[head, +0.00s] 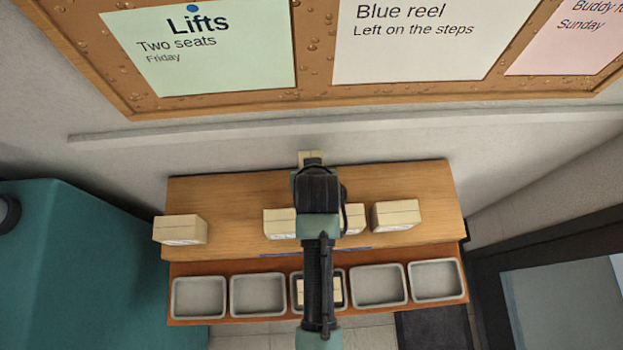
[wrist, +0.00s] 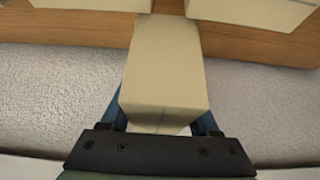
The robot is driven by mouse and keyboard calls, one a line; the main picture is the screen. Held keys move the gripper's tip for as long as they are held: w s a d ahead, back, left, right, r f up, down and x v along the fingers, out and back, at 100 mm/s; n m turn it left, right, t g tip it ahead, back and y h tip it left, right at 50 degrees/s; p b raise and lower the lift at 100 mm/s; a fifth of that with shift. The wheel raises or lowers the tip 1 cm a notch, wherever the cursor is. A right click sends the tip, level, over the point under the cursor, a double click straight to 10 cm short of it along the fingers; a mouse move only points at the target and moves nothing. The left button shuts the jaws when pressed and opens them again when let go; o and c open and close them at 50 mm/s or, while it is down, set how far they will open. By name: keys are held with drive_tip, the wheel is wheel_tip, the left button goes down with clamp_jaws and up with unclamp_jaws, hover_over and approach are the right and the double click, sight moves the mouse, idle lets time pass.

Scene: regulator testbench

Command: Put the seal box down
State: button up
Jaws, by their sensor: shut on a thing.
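A plain cream box (wrist: 164,85) is held in my gripper (wrist: 163,112), between its two blue fingers in the wrist view. I take it as the seal box, but no readable label shows on it. In the head view only a small part of the held box (head: 307,157) shows beyond my wrist, near the back edge of the wooden shelf (head: 235,193) and the wall. My gripper's fingers are hidden there by my own arm. I cannot tell whether the held box touches the shelf.
Similar cream boxes stand on the shelf: one at left (head: 180,229), one at right (head: 396,215), and two near the middle, partly behind my arm. Several grey trays (head: 258,313) line the lower ledge; the middle one holds a box (head: 312,291). A pinboard hangs above.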

drive_tip(key=shift+s+f, duration=0.2)
drive_tip(key=shift+f, duration=0.8)
drive_tip(key=shift+w+f+p, duration=0.15)
drive_tip(key=shift+f+p, duration=0.2)
drive_tip(key=shift+f, duration=1.95)
drive_tip(key=shift+f, duration=0.1)
drive_tip(key=shift+f, duration=0.15)
drive_tip(key=o, duration=1.5)
drive_tip(key=shift+c, duration=0.2)
